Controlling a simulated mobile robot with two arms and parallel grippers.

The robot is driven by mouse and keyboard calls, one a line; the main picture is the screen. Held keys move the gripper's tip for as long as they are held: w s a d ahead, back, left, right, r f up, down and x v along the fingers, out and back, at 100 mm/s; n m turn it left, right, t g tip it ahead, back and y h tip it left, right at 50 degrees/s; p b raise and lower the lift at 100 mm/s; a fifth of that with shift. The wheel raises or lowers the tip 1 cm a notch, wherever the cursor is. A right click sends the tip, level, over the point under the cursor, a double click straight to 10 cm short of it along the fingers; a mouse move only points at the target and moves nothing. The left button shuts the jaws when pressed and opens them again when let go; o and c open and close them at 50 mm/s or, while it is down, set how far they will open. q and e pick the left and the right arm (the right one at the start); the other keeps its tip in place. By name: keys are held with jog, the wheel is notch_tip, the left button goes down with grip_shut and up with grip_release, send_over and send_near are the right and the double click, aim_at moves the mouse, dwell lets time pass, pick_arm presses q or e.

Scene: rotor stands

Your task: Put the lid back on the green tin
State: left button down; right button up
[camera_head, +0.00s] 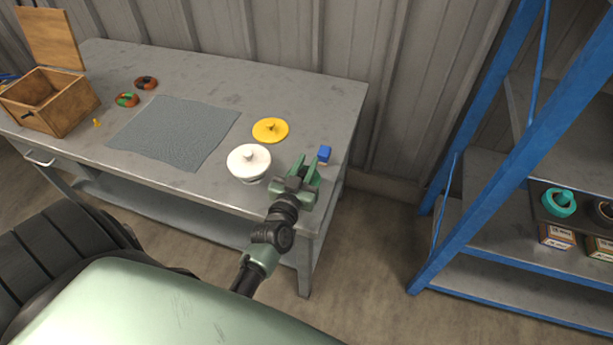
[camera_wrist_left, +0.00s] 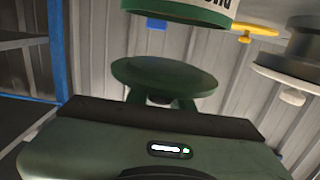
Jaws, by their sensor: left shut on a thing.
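My left gripper (camera_head: 305,168) is above the front right part of the table. It is shut on the green lid (camera_wrist_left: 165,75), a round dark green disc held near its knob between the fingers in the left wrist view. The green tin (camera_wrist_left: 185,10), with a white label, shows partly at the top edge of that view, and a gap separates it from the lid. In the head view I cannot clearly make out the tin or lid around the gripper. My right gripper is not in view.
A white lidded tin (camera_head: 249,163) stands left of the gripper, with a yellow lid (camera_head: 270,130) behind it. A small blue object (camera_head: 324,153) is at the table's right edge. A grey mat (camera_head: 175,130) and wooden box (camera_head: 65,110) lie farther left. A blue-framed shelf (camera_head: 530,115) stands right.

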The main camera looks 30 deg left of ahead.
pick_arm(q)
notch_tip(320, 180, down, 3)
jog(key=shift+f+b, duration=0.1)
jog(key=shift+b, duration=1.05)
jog(key=shift+f, duration=0.1)
jog(key=shift+f+b, duration=0.3)
jog(key=shift+f, duration=0.1)
jog(key=c, duration=1.2)
grip_release()
jog(key=shift+c, duration=0.2)
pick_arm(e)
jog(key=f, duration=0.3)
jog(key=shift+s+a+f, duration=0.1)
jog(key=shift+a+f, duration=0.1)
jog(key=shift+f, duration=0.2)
pick_arm(q)
jog(key=shift+r, duration=0.15)
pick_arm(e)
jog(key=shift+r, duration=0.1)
